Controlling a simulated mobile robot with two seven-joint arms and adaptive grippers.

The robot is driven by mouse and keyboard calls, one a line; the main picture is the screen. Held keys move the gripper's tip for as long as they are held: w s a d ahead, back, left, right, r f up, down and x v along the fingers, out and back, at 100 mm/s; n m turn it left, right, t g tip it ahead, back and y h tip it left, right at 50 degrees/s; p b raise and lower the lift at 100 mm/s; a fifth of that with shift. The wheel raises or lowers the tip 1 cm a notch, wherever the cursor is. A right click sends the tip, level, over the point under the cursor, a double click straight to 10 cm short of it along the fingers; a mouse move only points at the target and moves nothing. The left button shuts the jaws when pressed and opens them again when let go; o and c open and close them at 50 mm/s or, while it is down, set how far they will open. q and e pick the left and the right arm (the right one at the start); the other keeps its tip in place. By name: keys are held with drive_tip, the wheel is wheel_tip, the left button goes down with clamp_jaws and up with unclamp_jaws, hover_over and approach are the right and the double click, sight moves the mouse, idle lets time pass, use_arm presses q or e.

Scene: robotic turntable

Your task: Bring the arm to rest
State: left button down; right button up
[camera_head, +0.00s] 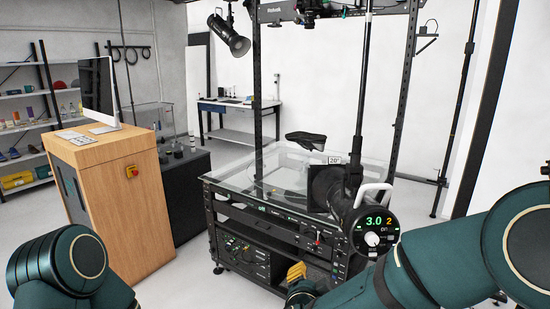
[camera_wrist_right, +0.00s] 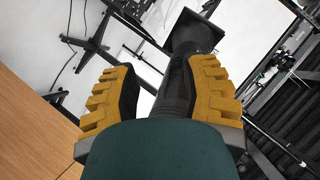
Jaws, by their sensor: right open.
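My right arm comes in from the right in the head view. Its gripper, with yellow ridged fingers (camera_head: 296,272), is low in front of the black rack cart (camera_head: 265,215). In the right wrist view the two fingers (camera_wrist_right: 160,92) stand apart, so the gripper is open. A dark cylindrical shape (camera_wrist_right: 178,85) shows between them; I cannot tell its distance, and no grip on it shows. My left arm shows only as a dark green rounded part at the lower left; its gripper is out of view.
A clear-topped turntable (camera_head: 245,180) sits on the cart, with a black shoe-like object (camera_head: 306,140) over it. A studio light (camera_head: 375,225) with a lit display stands close to my right arm. A wooden cabinet (camera_head: 120,200) with a monitor (camera_head: 97,90) stands left. Floor between is clear.

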drive_tip(key=s+d+f+n+g+y+b, duration=0.1)
drive_tip(key=s+f+n+g+y, duration=0.15)
drive_tip(key=f, duration=0.65)
drive_tip(key=s+f+n+g+y+b, duration=0.1)
drive_tip(key=s+f+n+g+y, duration=0.15)
drive_tip(key=f, duration=0.75)
drive_tip(key=s+d+f+n+g+y+b, duration=0.1)
drive_tip(key=s+f+n+g, duration=0.4)
drive_tip(key=s+f, duration=0.7)
drive_tip(key=shift+s+d+f+n+g, duration=0.35)
drive_tip(key=shift+d+f+n+g, duration=0.05)
drive_tip(key=shift+d+f+g, duration=0.15)
